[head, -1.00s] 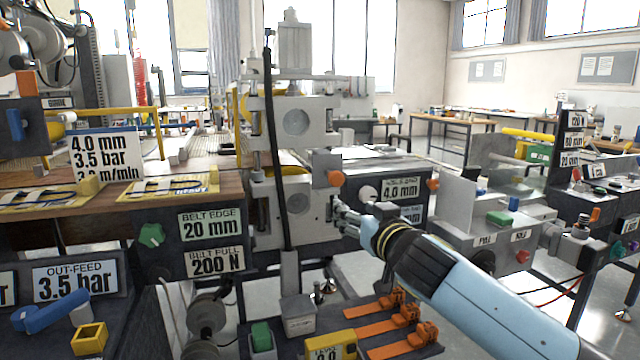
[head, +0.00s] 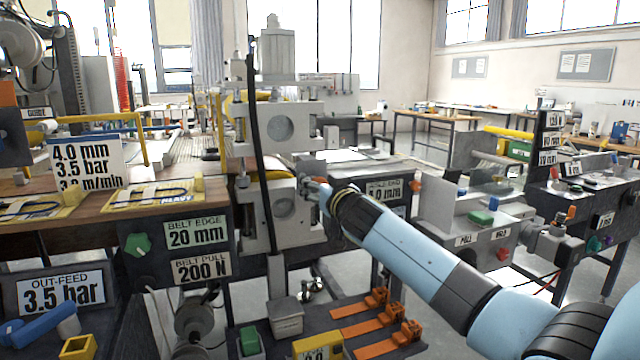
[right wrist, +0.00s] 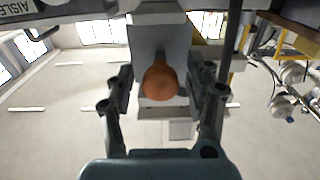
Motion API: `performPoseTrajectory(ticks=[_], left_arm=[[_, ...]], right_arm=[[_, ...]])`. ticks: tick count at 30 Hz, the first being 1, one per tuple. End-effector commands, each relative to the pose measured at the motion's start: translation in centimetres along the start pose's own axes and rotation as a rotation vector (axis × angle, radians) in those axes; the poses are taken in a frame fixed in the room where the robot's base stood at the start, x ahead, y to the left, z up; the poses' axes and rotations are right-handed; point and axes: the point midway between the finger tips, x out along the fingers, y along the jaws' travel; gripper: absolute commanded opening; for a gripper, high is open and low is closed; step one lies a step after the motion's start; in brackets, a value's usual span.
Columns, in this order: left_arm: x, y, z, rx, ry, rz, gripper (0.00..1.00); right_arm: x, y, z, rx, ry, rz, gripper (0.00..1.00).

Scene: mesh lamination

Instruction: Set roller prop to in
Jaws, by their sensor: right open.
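An orange knob (right wrist: 160,82) on a grey bracket (right wrist: 147,38) shows in the right wrist view. It looks like the roller prop's handle, though I see no label naming it. My right gripper (right wrist: 160,95) is open, with one finger on each side of the knob and a visible gap on both sides. Whether the prop is in or out cannot be told. My left gripper is not in view.
A black upright rod (head: 258,150) stands left of the gripper. A dark bench with orange clamps (head: 375,325) is below. A wooden table with a BELT EDGE label (head: 196,232) is at left, and a grey unit with a green block (head: 481,217) is at right.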

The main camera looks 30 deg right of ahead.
Motion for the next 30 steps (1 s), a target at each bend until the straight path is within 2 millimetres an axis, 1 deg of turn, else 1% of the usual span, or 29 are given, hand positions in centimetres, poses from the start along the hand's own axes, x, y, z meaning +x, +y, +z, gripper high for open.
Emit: performPoseTrajectory(ticks=[4, 5, 17, 30], left_arm=[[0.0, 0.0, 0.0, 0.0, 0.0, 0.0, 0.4], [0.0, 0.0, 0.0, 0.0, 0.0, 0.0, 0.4], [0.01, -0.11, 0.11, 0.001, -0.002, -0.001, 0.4], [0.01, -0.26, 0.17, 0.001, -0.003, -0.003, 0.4]], right_arm=[[-0.01, -0.02, -0.02, 0.0, 0.0, 0.0, 0.54], [-0.02, -0.02, -0.02, 0.0, 0.0, 0.0, 0.53], [-0.04, -0.02, -0.03, 0.0, 0.001, 0.0, 0.0], [-0.09, -0.04, 0.11, 0.002, -0.002, 0.0, 0.0]])
